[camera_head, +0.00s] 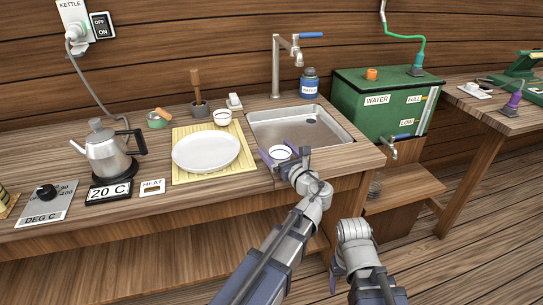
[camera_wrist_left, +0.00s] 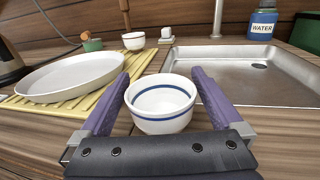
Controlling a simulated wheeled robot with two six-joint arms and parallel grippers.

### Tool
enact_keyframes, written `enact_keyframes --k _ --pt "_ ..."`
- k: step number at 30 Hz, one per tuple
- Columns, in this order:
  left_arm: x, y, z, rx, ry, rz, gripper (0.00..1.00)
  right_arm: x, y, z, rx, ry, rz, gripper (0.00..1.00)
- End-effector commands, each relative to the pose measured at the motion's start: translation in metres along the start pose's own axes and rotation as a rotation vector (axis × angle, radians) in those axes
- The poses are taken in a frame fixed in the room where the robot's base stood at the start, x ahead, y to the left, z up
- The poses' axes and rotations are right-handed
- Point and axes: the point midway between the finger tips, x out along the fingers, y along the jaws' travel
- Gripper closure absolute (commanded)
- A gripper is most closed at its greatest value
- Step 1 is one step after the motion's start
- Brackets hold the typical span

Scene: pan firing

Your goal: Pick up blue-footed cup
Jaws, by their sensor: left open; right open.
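In the head view the cup (camera_head: 281,152) is just in front of the sink. My left gripper (camera_wrist_left: 163,92) is open, with one purple finger on each side of the cup; I cannot tell whether either touches it. In the head view my left gripper (camera_head: 284,156) partly hides the cup. My right gripper (camera_head: 337,274) is low, off the counter's front edge, and mostly hidden by its own arm.
A white plate (camera_head: 206,152) lies on a yellow mat (camera_head: 242,166) to the left, with a second cup (camera_head: 222,118) behind it. The metal sink (camera_head: 335,137) and faucet (camera_head: 277,68) are behind. A kettle (camera_head: 105,150) stands further left, a green water tank (camera_head: 362,92) right.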

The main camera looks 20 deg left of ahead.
Motion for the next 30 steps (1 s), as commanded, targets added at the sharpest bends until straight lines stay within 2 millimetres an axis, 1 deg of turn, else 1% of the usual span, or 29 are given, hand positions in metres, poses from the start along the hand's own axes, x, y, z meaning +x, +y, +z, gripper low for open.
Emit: enact_keyframes --k 1,3,9,27,29,30 --pt "0.0019 -0.0040 0.0002 0.000 0.000 -0.001 0.00 -0.0002 0.0000 0.0001 0.000 0.000 0.000 0.31" --pt "0.0025 -0.0055 0.0002 0.000 0.000 -0.002 0.00 -0.0002 0.0000 0.0002 0.000 0.000 0.000 0.31" --pt "0.0022 -0.0050 0.0002 0.000 0.000 -0.002 0.00 -0.0002 0.0001 0.0003 0.000 0.000 0.000 0.31" --pt "0.0022 -0.0049 0.0003 0.000 0.000 -0.002 0.68 -0.0002 0.0001 0.0002 0.000 0.000 0.000 0.31" --pt "0.0022 -0.0049 0.0003 0.000 0.000 -0.002 0.73 -0.0002 0.0001 0.0002 0.000 0.000 0.000 0.31" --pt "0.0022 -0.0049 0.0003 0.000 0.000 -0.002 0.73 -0.0002 0.0001 0.0002 0.000 0.000 0.000 0.31"
